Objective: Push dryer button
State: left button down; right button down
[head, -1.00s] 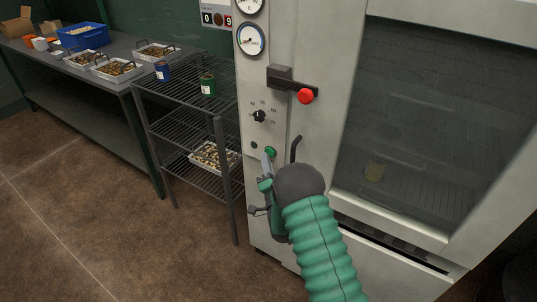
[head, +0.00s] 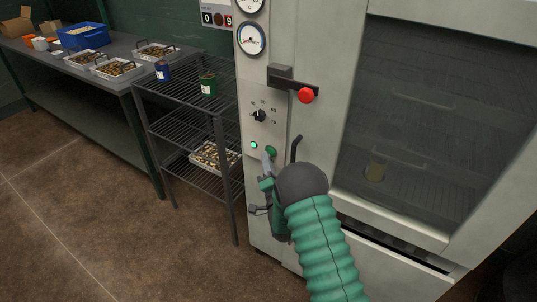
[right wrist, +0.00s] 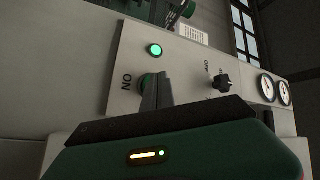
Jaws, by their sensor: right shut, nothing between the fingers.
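The dryer (head: 312,150) is a large pale cabinet with a windowed door on its right. Its green button (head: 271,151) sits low on the front panel. Just left of the button, a small round indicator light (head: 254,145) glows green. My right gripper (head: 267,160) is shut and empty, its fingertips at the button. In the right wrist view, the fingers (right wrist: 157,80) overlap the button (right wrist: 146,81), which is partly hidden beside the word "ON". I cannot tell whether they touch it. The lit light (right wrist: 155,50) shows above. My left gripper is out of view.
A black dial (head: 260,116) and a red-knobbed door handle (head: 305,95) are above the button. A wire rack (head: 190,125) with cans and a tray stands left of the dryer. A workbench (head: 120,50) holds trays and a blue crate. The brown floor at front left is clear.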

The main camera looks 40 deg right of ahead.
jog(key=s+a, duration=0.2)
jog(key=a, duration=0.3)
jog(key=shift+s+a, duration=0.2)
jog(key=shift+a, duration=0.15)
dwell(0.3)
